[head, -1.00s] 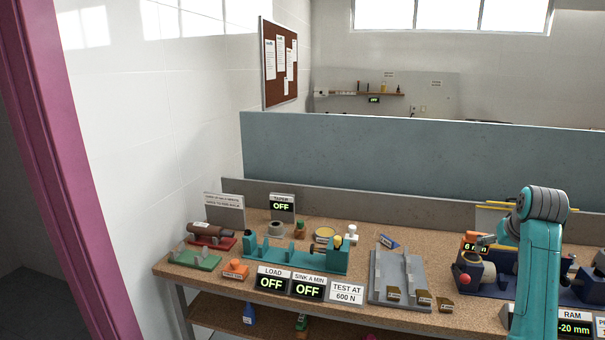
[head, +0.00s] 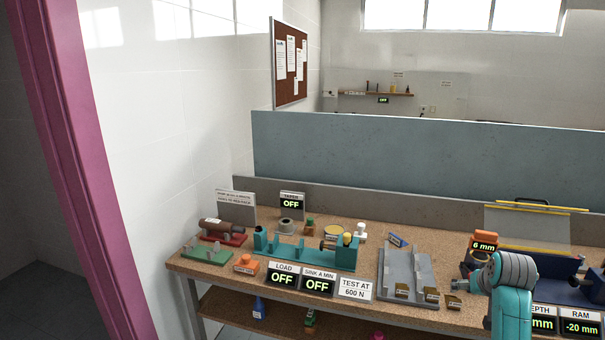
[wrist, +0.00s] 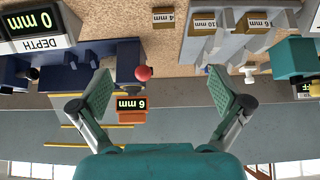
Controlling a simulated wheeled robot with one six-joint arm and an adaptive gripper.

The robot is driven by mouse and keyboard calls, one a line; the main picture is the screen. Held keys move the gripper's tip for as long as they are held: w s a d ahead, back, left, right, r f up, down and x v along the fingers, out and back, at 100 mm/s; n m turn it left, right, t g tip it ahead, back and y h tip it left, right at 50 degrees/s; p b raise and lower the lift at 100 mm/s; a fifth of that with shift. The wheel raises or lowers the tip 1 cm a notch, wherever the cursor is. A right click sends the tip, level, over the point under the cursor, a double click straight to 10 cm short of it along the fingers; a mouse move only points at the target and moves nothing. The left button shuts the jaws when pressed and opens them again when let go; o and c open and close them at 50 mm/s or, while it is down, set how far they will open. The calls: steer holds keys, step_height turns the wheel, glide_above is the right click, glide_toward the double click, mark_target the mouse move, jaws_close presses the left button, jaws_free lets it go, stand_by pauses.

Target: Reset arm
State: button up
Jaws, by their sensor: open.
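My gripper (wrist: 166,95) is open in the wrist view, with its two green-padded fingers spread wide and nothing between them. The wrist view shows the bench upside down. My teal arm (head: 511,305) with its grey joint stands at the lower right of the head view, in front of the blue press fixture (head: 553,284). The gripper's fingers cannot be made out clearly in the head view. An orange block with a 6 mm display (wrist: 130,108) and a red knob (wrist: 144,72) show beyond the left finger in the wrist view.
The cork-topped bench (head: 375,315) carries a teal fixture (head: 305,252), a grey slotted rack (head: 405,275), a green tray (head: 207,255) and label displays (head: 317,283). A blue-grey partition (head: 420,155) stands behind. A magenta door frame (head: 85,170) is at left.

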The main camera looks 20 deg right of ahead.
steer(key=s+a+f+n+t, duration=0.1)
steer(key=s+a+f, duration=0.4)
steer(key=a+f, duration=0.55)
steer(key=s+a+f+n+t, duration=0.15)
steer(key=s+a+f, duration=0.25)
steer(key=a+f, duration=0.65)
steer(key=s+a+f+t+y, duration=0.1)
steer(key=s+a+f+t, duration=0.1)
steer(key=s+a, duration=1)
steer(key=s+a+r+n+t+y, duration=0.1)
steer(key=s+a+r, duration=0.2)
steer(key=s+r, duration=0.2)
steer(key=s+a+r+n+t+y, duration=0.1)
steer(key=s+a+r, duration=0.2)
steer(key=s, duration=0.9)
steer(key=s+a+r+n+t+y, duration=0.1)
steer(key=s+a+r+n+t, duration=0.1)
steer(key=s+r, duration=0.6)
steer(key=shift+s+a, duration=0.3)
steer(key=shift+a, duration=0.35)
